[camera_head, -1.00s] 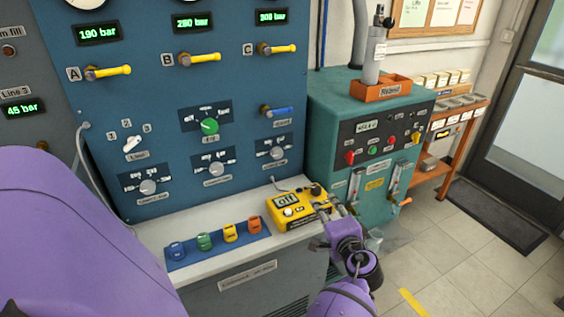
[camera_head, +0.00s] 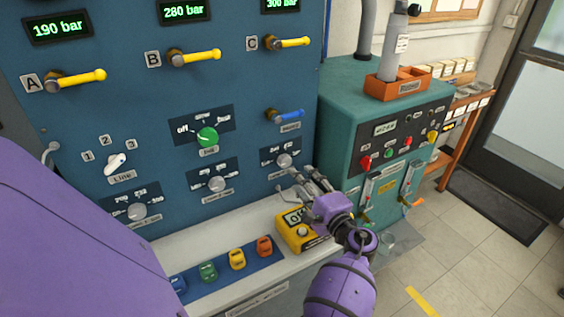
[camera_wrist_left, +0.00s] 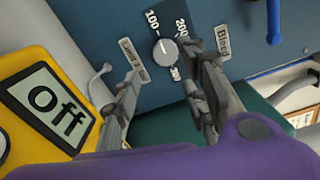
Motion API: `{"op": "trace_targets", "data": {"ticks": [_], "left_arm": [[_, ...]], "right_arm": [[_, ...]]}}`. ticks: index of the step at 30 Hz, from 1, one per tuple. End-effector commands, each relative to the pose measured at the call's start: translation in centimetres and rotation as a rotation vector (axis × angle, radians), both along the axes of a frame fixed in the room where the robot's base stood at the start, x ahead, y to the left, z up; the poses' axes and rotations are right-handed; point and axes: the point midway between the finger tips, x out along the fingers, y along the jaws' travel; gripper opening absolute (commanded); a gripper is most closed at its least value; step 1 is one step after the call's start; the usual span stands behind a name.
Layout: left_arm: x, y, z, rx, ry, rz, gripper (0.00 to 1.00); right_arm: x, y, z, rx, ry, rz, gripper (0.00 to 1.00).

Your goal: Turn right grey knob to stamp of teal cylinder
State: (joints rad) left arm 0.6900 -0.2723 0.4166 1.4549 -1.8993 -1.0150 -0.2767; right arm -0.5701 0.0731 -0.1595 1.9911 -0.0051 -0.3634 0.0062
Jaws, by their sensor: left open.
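The right grey knob (camera_head: 284,160) is on its dark dial plate at the lower right of the blue panel. In the left wrist view the knob (camera_wrist_left: 165,52) has a dial marked 100, 200 and 300; its exact setting is hard to read. My left gripper (camera_head: 298,181) is just below and right of the knob, open and empty. In the wrist view its fingers lie either side of and below the knob, apart from it as far as I can tell. A cylinder (camera_head: 392,55), grey rather than teal here, stands in an orange tray; its label is unreadable. My right gripper is not in view.
A yellow device (camera_head: 293,235) reading Off (camera_wrist_left: 45,100) sits on the bench below my gripper. A blue-handled valve (camera_head: 288,115) is above the knob. Colored padlock-like tags (camera_head: 237,259) lie left on the bench. The teal cabinet (camera_head: 340,110) stands close on the right.

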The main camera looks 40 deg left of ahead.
Motion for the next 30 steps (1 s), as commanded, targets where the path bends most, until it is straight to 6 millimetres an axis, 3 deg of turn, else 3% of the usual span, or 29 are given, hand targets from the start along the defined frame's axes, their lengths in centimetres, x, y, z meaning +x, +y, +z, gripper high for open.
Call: {"op": "trace_targets", "data": {"ticks": [15,27,30], "left_arm": [[2.6,6.2,0.2,0.001,-0.003,0.000,0.40],[3.0,7.2,0.0,0.000,0.000,0.000,0.40],[3.0,7.2,0.0,0.000,-0.001,0.000,0.28]], "right_arm": [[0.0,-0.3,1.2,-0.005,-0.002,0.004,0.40],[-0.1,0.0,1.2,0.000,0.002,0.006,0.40],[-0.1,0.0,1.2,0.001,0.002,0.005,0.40]]}}
